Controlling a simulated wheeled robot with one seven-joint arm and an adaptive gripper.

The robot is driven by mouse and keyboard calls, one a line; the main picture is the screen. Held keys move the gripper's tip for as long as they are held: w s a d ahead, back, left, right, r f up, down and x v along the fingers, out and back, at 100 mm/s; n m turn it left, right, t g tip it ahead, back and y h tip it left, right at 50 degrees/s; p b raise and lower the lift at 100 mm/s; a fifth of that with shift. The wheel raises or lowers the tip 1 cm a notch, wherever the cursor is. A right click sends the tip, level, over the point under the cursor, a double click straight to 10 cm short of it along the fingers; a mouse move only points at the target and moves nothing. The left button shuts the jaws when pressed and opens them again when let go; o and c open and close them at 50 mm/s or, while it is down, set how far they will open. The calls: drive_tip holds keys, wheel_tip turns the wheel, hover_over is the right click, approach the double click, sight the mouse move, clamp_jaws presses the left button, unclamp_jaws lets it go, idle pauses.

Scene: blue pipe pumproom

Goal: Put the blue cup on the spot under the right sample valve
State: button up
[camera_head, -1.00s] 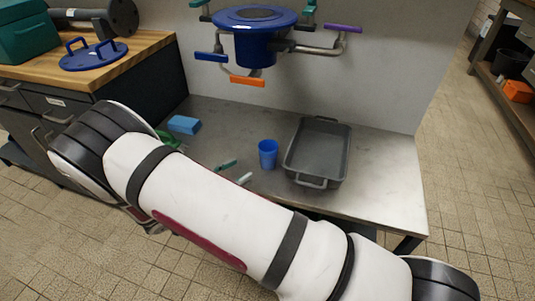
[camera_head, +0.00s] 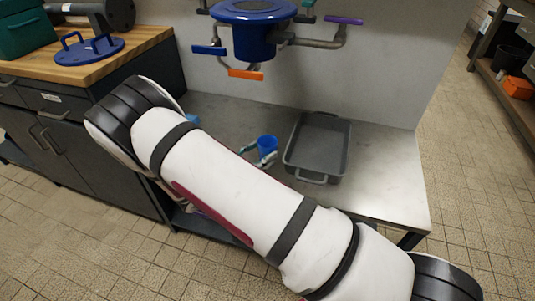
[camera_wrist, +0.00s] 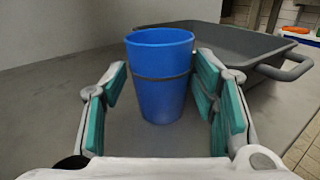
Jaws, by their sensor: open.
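The blue cup (camera_head: 267,143) stands upright on the grey table (camera_head: 385,180), left of the grey tray. In the wrist view the cup (camera_wrist: 160,85) has a dark band around it and stands between the teal-padded fingers of my gripper (camera_wrist: 160,95). The fingers are open, with a gap visible on each side of the cup. In the head view my fingertips (camera_head: 256,155) show at the cup's near side. A purple-handled valve (camera_head: 343,20) sticks out at the right of the blue vessel (camera_head: 254,30). No marked spot is clearly visible under it.
The grey tray (camera_head: 319,150) stands close to the right of the cup; its rim also shows behind the cup in the wrist view (camera_wrist: 235,40). Blue (camera_head: 209,50) and orange (camera_head: 246,75) handles hang above the table. The table's right end is clear.

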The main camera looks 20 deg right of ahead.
sight(273, 144)
drive_tip(key=x, duration=0.3)
drive_tip(key=shift+w+d+r+b, duration=0.1)
drive_tip(key=shift+w+d+b, duration=0.05)
drive_tip(key=shift+d+b, duration=0.15)
drive_tip(key=c, duration=0.9)
